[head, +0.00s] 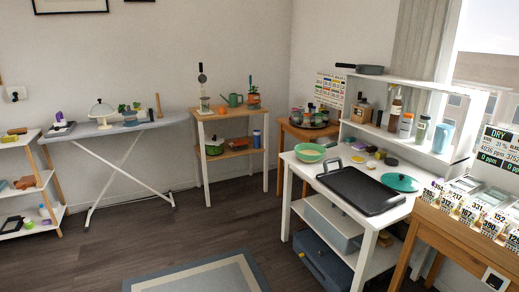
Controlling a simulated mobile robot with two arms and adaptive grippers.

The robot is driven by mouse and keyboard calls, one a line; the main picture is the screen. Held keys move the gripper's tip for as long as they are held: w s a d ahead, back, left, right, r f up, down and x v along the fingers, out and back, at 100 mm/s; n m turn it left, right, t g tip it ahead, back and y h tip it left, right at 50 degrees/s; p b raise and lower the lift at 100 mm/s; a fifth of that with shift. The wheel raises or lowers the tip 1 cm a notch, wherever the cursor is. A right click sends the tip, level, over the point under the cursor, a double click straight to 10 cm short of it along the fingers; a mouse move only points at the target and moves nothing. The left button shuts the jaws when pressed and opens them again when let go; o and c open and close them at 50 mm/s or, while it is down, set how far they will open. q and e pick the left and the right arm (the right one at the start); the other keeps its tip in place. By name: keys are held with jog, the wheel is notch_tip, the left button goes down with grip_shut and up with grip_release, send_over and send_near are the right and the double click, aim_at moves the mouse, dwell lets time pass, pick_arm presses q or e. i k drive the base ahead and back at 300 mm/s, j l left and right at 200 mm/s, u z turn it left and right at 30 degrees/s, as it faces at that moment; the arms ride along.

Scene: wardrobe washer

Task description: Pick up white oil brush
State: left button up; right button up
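I cannot pick out a white oil brush with certainty; the small items are too small to tell apart. Neither of my grippers shows in the head view. A white table (296,168) at the right holds a black tray (360,188), a green bowl (310,152), a teal lid (400,182) and several small items. A thin brown upright object (158,105) stands on the ironing board (85,133), and its kind is unclear.
A small shelf unit (205,150) with a green watering can (232,99) stands in the corner. Another shelf (45,180) is at the left. A white rack (400,82) holds bottles. A wooden table (455,235) is at right. Open floor and a rug (195,278) lie in front.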

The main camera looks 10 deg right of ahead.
aim_at(371, 165)
jog(key=i+z, duration=0.15)
jog(key=i, duration=0.4)
jog(key=i+j+z, duration=0.15)
jog(key=i, duration=0.4)
jog(key=i+j+z, duration=0.15)
jog(key=i, duration=0.4)
